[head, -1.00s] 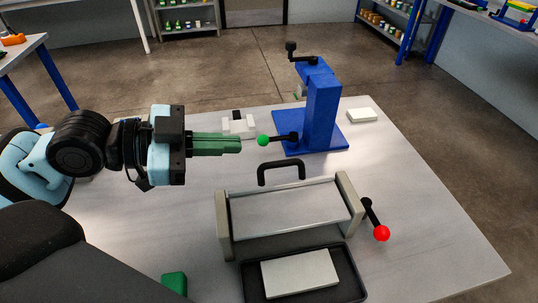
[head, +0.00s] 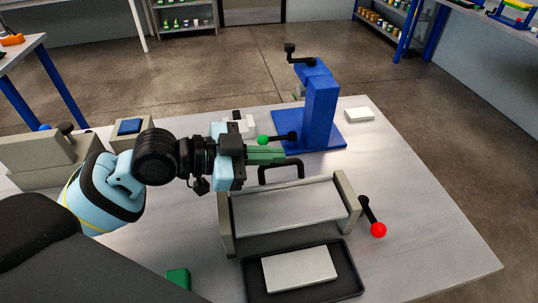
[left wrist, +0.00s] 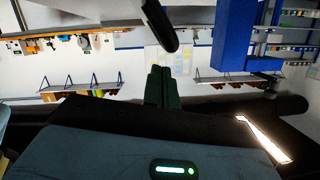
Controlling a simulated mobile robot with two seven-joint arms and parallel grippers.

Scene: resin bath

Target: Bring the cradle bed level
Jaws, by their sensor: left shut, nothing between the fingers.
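The cradle has two beige side plates and a grey bed (head: 290,208) between them, with a black handle (head: 281,166) at its back edge. I cannot tell exactly how far the bed is tilted. A lever with a red ball (head: 378,229) is at the cradle's right side. My left gripper (head: 284,153) has green fingers, shut and empty. It is just behind and above the handle in the head view, and I cannot tell if they touch. The fingers also show in the left wrist view (left wrist: 161,87), below a dark bar. My right gripper is not in view.
A blue stand (head: 320,110) with a crank and a green-knobbed lever (head: 263,140) is behind the gripper. A black tray (head: 252,282) with a pale slab (head: 300,268) is in front of the cradle. A green block (head: 178,278) is front left. The table's right side is clear.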

